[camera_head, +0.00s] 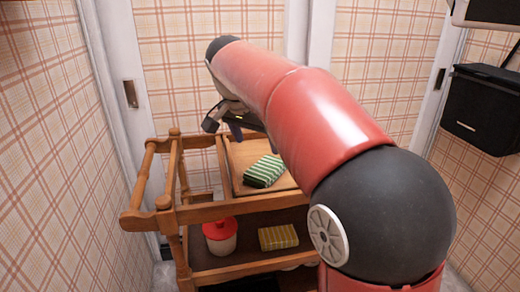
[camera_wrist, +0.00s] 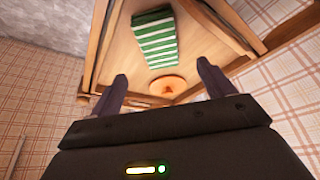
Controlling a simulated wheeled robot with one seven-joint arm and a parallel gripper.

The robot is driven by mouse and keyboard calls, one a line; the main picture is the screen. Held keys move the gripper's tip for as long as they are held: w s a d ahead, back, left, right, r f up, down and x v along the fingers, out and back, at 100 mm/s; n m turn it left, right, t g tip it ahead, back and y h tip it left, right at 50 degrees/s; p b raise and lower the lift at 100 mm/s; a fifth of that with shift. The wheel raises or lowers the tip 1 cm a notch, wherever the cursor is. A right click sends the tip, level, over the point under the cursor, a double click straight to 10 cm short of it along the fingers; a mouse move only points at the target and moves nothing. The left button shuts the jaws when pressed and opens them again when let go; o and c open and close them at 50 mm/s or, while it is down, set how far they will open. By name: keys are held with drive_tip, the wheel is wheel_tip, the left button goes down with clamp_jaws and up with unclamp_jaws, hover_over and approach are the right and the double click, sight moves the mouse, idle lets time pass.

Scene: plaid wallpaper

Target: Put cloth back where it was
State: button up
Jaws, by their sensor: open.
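A folded green-and-white striped cloth (camera_head: 264,171) lies on the top shelf of a wooden cart (camera_head: 186,214). In the wrist view the cloth (camera_wrist: 154,38) lies on the bare wood beyond my fingertips, a little left of centre. My gripper (camera_wrist: 162,76) is open, with nothing between its two dark fingers. In the head view my gripper (camera_head: 236,128) hangs above the back of the top shelf, apart from the cloth and partly hidden by my arm. A yellow striped folded piece (camera_head: 278,237) lies on the lower shelf; I cannot tell whether it is cloth.
A white container with a red top (camera_head: 220,236) stands on the lower shelf, left of the yellow piece. A round orange-brown object (camera_wrist: 174,87) shows near the shelf corner. The cart's raised rails border the shelf. A black box (camera_head: 482,108) hangs on the right wall.

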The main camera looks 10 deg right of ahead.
drive_tip(key=s+d+f+n+t+y, duration=0.1)
drive_tip(key=s+d+f+n, duration=0.15)
drive_tip(key=s, duration=0.55)
drive_tip(key=s+d+f+n+y, duration=0.1)
drive_tip(key=s+n, duration=0.2)
drive_tip(key=s, duration=0.4)
drive_tip(key=s+f+n+t+y, duration=0.1)
drive_tip(key=s+f+n, duration=0.2)
drive_tip(key=s+f, duration=0.6)
drive_tip(key=shift+s+f, duration=0.25)
drive_tip(key=shift+s, duration=0.6)
